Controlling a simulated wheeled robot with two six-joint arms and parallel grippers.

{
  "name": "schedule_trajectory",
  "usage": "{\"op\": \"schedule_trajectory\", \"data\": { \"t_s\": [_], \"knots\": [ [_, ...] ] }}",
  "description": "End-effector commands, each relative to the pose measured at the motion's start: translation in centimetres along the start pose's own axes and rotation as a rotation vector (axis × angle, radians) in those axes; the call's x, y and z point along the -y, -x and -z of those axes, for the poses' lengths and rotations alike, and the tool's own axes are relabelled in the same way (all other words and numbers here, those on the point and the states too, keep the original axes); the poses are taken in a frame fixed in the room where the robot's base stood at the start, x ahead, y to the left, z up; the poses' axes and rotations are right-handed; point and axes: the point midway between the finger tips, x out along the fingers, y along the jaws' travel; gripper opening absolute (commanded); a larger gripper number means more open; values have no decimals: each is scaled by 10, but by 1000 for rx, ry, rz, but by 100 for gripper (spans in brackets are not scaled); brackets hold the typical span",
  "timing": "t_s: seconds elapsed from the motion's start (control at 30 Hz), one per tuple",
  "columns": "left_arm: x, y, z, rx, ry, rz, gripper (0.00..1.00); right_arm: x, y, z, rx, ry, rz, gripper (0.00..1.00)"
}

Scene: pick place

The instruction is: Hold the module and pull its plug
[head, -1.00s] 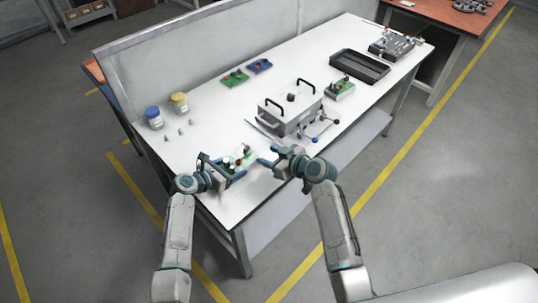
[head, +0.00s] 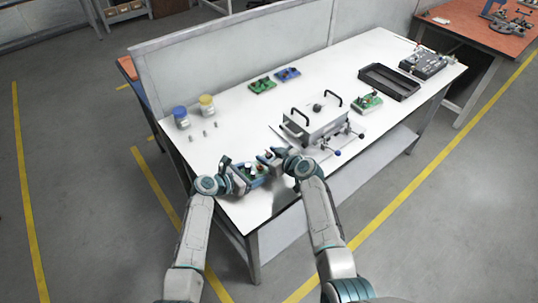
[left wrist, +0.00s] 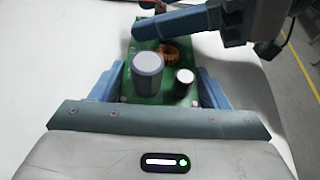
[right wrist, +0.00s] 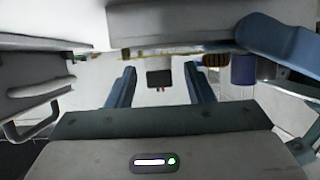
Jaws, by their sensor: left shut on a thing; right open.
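The green module (head: 257,169) is held by my left gripper (head: 238,174) at the table's near left part. In the left wrist view, the blue fingers grip both sides of the board (left wrist: 172,99), which carries a large grey-topped cylinder (left wrist: 148,68), a small black cylinder (left wrist: 184,82) and a copper coil (left wrist: 169,53). My right gripper (head: 268,158) is close at the module's far end, its arm partly covering it. In the right wrist view, its open fingers (right wrist: 158,73) stand either side of a small black plug (right wrist: 160,78) with reddish wires; contact cannot be told.
A grey box with black handles (head: 316,122) stands just right of the grippers. Blue-lidded (head: 181,117) and yellow-lidded (head: 207,105) jars stand at left. Green (head: 262,85) and blue (head: 288,74) boards lie behind; a black tray (head: 388,82) is farther right.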

Motion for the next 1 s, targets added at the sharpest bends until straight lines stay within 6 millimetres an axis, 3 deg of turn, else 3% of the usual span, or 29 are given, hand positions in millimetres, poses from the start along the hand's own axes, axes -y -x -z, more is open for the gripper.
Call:
{"op": "schedule_trajectory", "data": {
  "t_s": [0.23,0.4,0.5,1.0],
  "knots": [
    [0,0,-1,1,0,0,28,0,0,0,0,0,0,47],
    [0,0,-1,2,0,0,28,0,0,0,0,0,0,14],
    [0,0,-1,2,0,0,28,0,0,0,0,0,0,0],
    [-1,0,0,-1,-1,-2,28,0,2,3,1,0,0,0]
  ]
}}
